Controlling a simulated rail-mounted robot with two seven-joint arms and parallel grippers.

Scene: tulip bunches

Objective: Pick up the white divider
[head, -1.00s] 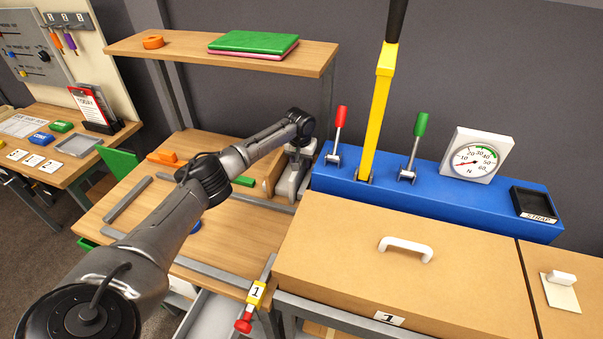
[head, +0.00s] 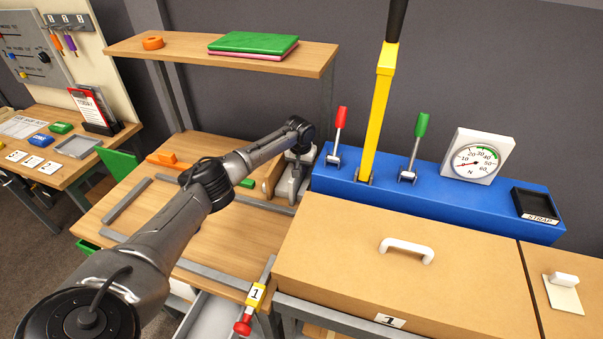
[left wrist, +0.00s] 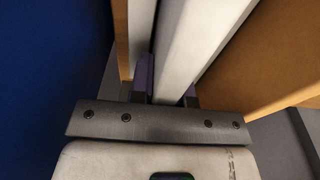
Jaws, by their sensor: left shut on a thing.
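The white divider (left wrist: 197,40) shows in the left wrist view as a pale upright board running away between the fingers. My left gripper (left wrist: 167,88) is shut on it, with one finger on each side. In the head view my left gripper (head: 289,184) is low at the back right of the wooden bench, beside the blue console. There the arm and wrist hide most of the divider. My right gripper is in neither view.
A tan board stands close on the right in the wrist view (left wrist: 265,60). The blue console (head: 430,200) is close on the gripper's right. A wooden shelf (head: 200,57) hangs above the bench (head: 235,235). A lidded box (head: 380,275) is in front.

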